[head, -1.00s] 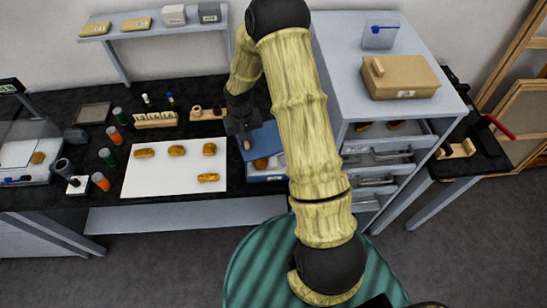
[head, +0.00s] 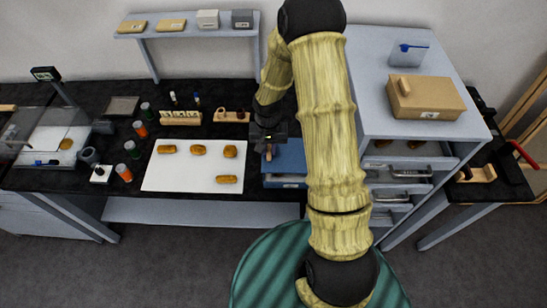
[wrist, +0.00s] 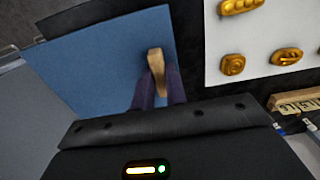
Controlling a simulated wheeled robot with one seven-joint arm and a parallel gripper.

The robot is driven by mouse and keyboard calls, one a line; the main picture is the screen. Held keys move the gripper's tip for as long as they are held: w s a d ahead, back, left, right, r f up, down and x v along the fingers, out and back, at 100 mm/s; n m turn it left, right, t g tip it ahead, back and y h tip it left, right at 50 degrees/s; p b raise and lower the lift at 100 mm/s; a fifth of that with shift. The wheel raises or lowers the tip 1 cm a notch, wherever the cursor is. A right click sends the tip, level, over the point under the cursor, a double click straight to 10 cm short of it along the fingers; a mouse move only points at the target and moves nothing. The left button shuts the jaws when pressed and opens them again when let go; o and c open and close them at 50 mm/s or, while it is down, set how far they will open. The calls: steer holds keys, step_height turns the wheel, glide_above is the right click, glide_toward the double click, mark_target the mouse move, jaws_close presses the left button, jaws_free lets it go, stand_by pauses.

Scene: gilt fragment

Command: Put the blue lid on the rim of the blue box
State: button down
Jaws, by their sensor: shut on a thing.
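The blue lid (head: 290,158) is a flat blue panel with a small wooden handle (wrist: 155,60). In the head view it lies over the blue box (head: 284,182), whose front wall shows just below it. The box's inside is hidden. My gripper (head: 268,148) is shut on the lid's handle; the wrist view shows the fingers (wrist: 160,83) around it and the lid (wrist: 95,62) spreading to the left. I cannot tell whether the lid touches the rim. My arm hides the right side of the lid and box.
A white mat (head: 190,178) with several gold pieces lies just left of the box. A drawer cabinet (head: 410,150) stands close on the right, its upper drawer partly open. A wooden holder (head: 231,116) sits behind the mat.

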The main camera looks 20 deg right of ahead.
steer(key=shift+w+f, duration=0.15)
steer(key=shift+f, duration=0.65)
steer(key=shift+d, duration=0.15)
steer(key=shift+f, duration=0.4)
steer(key=shift+a+f+p, duration=0.2)
steer(key=shift+f+p, duration=0.15)
steer(key=shift+f, duration=0.2)
steer(key=shift+a+f+p, duration=0.15)
steer(key=shift+f+p, duration=0.15)
steer(key=shift+f, duration=0.65)
steer(key=shift+s+d+f, duration=0.15)
steer(key=shift+s+d, duration=0.05)
steer(key=shift+s, duration=0.05)
steer(key=c, duration=1.4)
jaws_free()
steer(key=shift+w, duration=0.1)
